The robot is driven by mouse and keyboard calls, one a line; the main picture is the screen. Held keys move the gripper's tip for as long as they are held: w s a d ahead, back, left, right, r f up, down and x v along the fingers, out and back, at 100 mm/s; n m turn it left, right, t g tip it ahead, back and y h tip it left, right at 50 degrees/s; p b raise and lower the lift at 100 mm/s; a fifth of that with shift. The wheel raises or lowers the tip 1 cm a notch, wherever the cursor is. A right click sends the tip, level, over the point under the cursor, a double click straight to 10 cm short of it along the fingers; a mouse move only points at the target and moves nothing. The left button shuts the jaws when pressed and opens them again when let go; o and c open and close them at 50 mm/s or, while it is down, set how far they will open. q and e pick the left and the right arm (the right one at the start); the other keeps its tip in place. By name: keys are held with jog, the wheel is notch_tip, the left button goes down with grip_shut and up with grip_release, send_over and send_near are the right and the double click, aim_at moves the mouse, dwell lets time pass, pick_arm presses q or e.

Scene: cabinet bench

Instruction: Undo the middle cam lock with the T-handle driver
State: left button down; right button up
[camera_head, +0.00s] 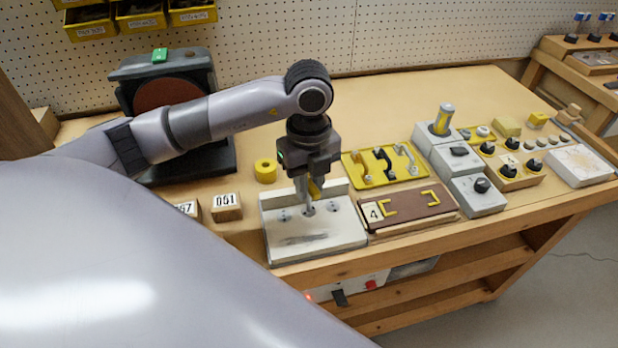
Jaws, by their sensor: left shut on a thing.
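A pale grey block (335,242) with a raised back edge sits near the front edge of the bench. Three round cam locks show in a row on its top: one on the left (285,215), one on the right (332,206), and the middle one (309,210) under the driver. My left gripper (312,182) points down over the block and is shut on the T-handle driver (307,198). The driver's shaft stands upright, its tip at the middle cam lock; whether it is seated cannot be told. The fingers hide most of the handle. My right gripper is not in view.
A brown board with yellow handles (410,208) lies right of the block, with a yellow tray of handles (383,163) behind it. Grey switch boxes (475,195) stand further right. A yellow roll (265,170) and a numbered wooden block (226,207) are on the left.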

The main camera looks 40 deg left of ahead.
pick_arm(q)
jog(key=shift+f+n, duration=0.1)
jog(key=shift+n, duration=1)
jog(key=shift+r+n+p, duration=0.2)
jog(key=shift+n+p, duration=0.5)
jog(key=n+p, duration=0.1)
jog(key=n, duration=0.1)
jog(key=shift+n, duration=0.4)
jog(key=shift+f+n, duration=0.1)
jog(key=shift+n, duration=0.2)
jog(key=shift+r+p, duration=0.6)
